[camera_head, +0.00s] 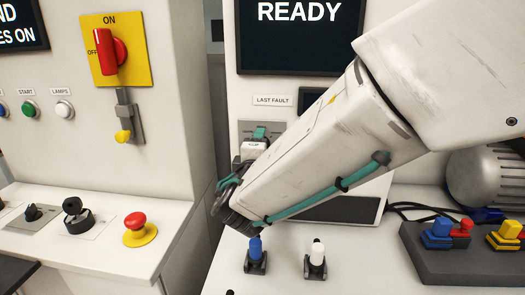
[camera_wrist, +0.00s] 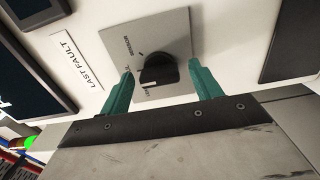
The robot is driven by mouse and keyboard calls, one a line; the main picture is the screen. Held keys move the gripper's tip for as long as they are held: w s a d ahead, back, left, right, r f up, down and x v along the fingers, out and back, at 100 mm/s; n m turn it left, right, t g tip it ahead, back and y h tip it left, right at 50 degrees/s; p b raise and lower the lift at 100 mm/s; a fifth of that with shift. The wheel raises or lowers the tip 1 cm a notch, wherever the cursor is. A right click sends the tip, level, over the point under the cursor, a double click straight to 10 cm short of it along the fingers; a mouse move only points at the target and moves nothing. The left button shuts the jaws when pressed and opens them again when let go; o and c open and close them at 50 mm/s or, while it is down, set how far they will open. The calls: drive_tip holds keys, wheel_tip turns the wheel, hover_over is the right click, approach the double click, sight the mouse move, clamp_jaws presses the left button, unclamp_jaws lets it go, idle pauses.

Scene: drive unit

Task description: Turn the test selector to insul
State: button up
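The test selector is a black rotary knob (camera_wrist: 158,72) on a grey square plate (camera_wrist: 165,30), seen tilted in the wrist view. I cannot tell how far the tips are from the plate. In the head view, part of the grey plate (camera_head: 246,127) shows behind a teal finger of my gripper, and my arm hides the knob.
A "LAST FAULT" label (camera_head: 272,100) sits above the plate, below a "READY" screen (camera_head: 305,35). Left are a red switch on a yellow plate (camera_head: 133,70) and a red emergency button (camera_head: 137,222).

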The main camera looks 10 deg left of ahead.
drive_tip(key=s, duration=0.7)
drive_tip(key=shift+s+d, duration=0.25)
drive_tip(key=shift+s, duration=0.15)
